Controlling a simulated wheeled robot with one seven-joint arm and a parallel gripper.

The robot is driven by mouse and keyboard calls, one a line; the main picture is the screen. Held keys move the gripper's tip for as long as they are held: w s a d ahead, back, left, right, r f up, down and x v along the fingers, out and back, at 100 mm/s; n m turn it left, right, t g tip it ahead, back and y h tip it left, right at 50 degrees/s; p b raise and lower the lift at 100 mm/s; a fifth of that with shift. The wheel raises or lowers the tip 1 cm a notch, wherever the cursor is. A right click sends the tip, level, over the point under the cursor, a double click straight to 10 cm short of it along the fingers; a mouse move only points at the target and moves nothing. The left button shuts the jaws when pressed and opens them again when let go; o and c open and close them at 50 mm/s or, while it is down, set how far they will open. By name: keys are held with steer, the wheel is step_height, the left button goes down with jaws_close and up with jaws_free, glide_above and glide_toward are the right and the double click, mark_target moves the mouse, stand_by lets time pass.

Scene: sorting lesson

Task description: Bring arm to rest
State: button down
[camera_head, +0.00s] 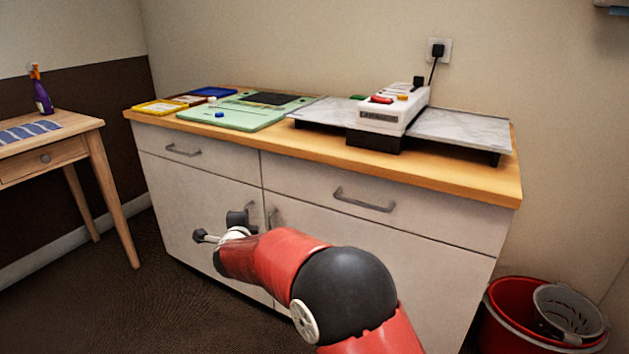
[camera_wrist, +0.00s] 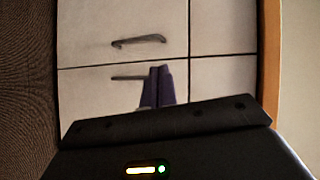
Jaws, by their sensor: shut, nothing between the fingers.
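My red and black arm reaches forward from the bottom of the head view, bent low in front of the cabinet (camera_head: 205,215). My gripper (camera_head: 201,236) is at its far end, in front of the cabinet doors and well below the worktop. In the wrist view the two dark purple fingers (camera_wrist: 158,69) are together, with nothing seen between them. Behind them are the pale cabinet fronts and two grey handles (camera_wrist: 139,41). I cannot tell how far the fingertips are from the doors.
The wooden worktop (camera_head: 460,187) holds a green board (camera_head: 215,122), a yellow tray (camera_head: 160,107) and a white device (camera_head: 395,110) plugged into the wall. A wooden table (camera_head: 95,124) with a purple spray bottle (camera_head: 42,97) stands left. A red bin (camera_head: 500,318) stands at lower right.

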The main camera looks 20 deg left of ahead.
steer(key=d+r+n+g+y, duration=0.1)
steer(key=d+r+n, duration=0.3)
steer(key=d+r, duration=0.75)
steer(key=s+d+r+n+g, duration=0.1)
steer(key=s+d+n, duration=0.15)
steer(key=d, duration=0.55)
steer(key=s+d+r+n+g, duration=0.15)
steer(key=s+d, duration=0.25)
steer(key=d, duration=0.4)
steer(key=s+d+f+n+g+h, duration=0.2)
steer(key=s+d+f+h, duration=0.1)
steer(key=s+d, duration=0.9)
steer(key=s+d+f+n+g+h, duration=0.2)
steer(key=s+d+f+n+h, duration=0.1)
steer(key=s+d, duration=1)
steer(key=shift+s+f+h, duration=0.3)
steer(key=shift+f+h, duration=0.1)
steer(key=shift+f, duration=0.4)
